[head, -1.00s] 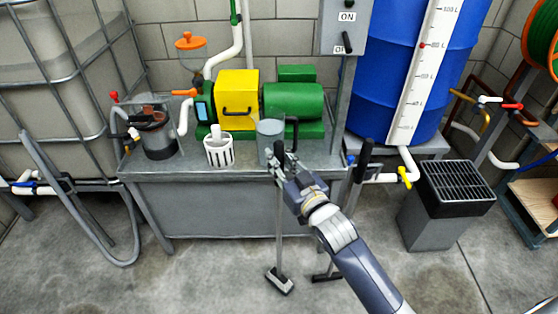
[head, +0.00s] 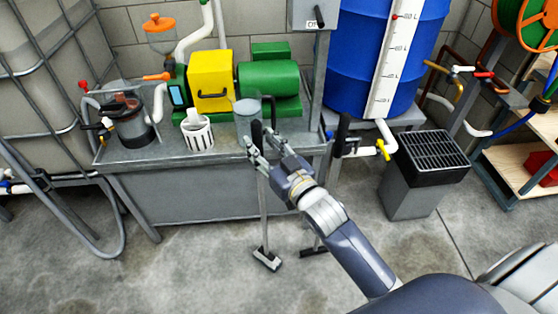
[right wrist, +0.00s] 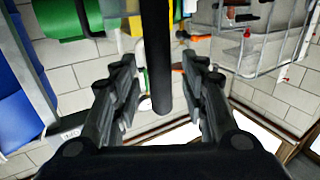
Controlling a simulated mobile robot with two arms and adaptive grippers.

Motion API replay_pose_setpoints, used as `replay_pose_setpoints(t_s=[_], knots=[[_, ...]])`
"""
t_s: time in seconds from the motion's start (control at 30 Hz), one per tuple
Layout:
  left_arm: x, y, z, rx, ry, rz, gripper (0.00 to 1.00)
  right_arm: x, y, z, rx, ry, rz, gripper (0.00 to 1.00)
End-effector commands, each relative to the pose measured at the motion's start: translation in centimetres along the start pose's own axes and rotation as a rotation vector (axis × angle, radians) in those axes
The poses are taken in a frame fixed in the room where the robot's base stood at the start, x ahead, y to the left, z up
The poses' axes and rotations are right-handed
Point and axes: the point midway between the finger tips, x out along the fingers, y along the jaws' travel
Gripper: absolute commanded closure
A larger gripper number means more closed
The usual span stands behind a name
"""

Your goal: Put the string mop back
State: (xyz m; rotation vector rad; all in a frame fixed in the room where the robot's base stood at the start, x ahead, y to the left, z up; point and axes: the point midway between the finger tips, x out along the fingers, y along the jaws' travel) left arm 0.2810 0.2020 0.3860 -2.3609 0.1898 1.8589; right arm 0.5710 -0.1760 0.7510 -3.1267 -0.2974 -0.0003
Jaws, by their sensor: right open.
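A long-handled floor tool stands upright in front of the bench, with a black grip (head: 256,133), a grey pole and a small flat grey head (head: 267,259) on the floor. A second tool with a black grip (head: 341,134) stands to its right, its dark head partly behind my arm. I cannot tell from the heads which is the string mop. My right gripper (head: 264,144) is open at the first tool's upper handle. In the right wrist view a black handle (right wrist: 156,45) runs between the spread fingers, with gaps on both sides. My left gripper is not in view.
The grey bench (head: 190,195) behind the tools carries a yellow and green pump (head: 210,78), a white basket (head: 197,132) and a translucent cup (head: 247,108). A blue tank (head: 352,60) and a grated grey bin (head: 412,190) stand right. Floor in front is clear.

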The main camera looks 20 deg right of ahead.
Motion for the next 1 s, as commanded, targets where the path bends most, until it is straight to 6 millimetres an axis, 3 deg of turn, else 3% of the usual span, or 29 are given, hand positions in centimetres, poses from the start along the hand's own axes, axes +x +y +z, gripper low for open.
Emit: replay_pose_setpoints(t_s=[0.2,0.4,0.77,0.87,0.97,1.0], knots=[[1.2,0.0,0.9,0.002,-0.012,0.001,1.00,-4.4,0.0,0.0,0.000,-0.003,0.000,0.60],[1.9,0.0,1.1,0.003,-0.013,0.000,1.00,-7.5,0.0,0.1,-0.001,-0.003,0.001,0.60],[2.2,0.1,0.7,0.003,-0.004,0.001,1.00,-9.5,0.1,0.1,-0.001,-0.005,0.002,0.60],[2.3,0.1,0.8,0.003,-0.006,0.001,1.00,-9.5,0.3,2.5,-0.001,-0.069,0.016,0.60],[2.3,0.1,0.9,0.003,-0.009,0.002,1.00,-9.9,0.8,8.6,-0.002,-0.239,0.047,0.60],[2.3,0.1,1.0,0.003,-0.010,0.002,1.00,-10.6,1.0,11.9,-0.002,-0.334,0.059,0.60]])
